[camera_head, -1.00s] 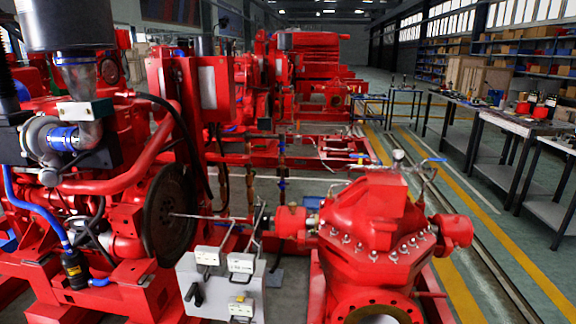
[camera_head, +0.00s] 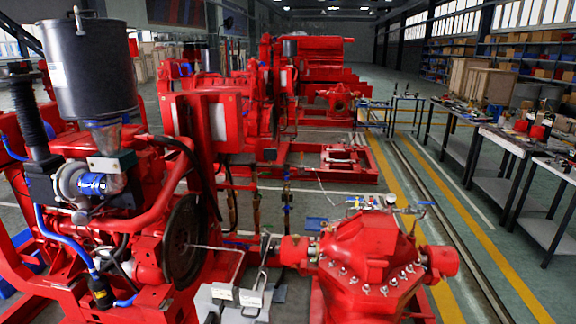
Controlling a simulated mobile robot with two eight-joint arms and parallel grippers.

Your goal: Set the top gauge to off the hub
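A grey panel (camera_head: 238,315) stands low between the engine and the pump, cut off by the bottom edge. Two white boxes, one on the left (camera_head: 222,291) and one on the right (camera_head: 251,298), show on it with bent wire handles. A thin rod (camera_head: 215,248) runs from near the dark flywheel (camera_head: 185,240) toward the panel. A small round gauge (camera_head: 391,199) sits on top of the red pump (camera_head: 368,252). I cannot tell which part is the top gauge or how it is set.
The red engine (camera_head: 110,215) with its dark air filter (camera_head: 88,70) fills the left. Workbenches (camera_head: 500,140) line the right side. The floor lane with yellow lines (camera_head: 480,235) is open. More red pumpsets (camera_head: 330,165) stand behind.

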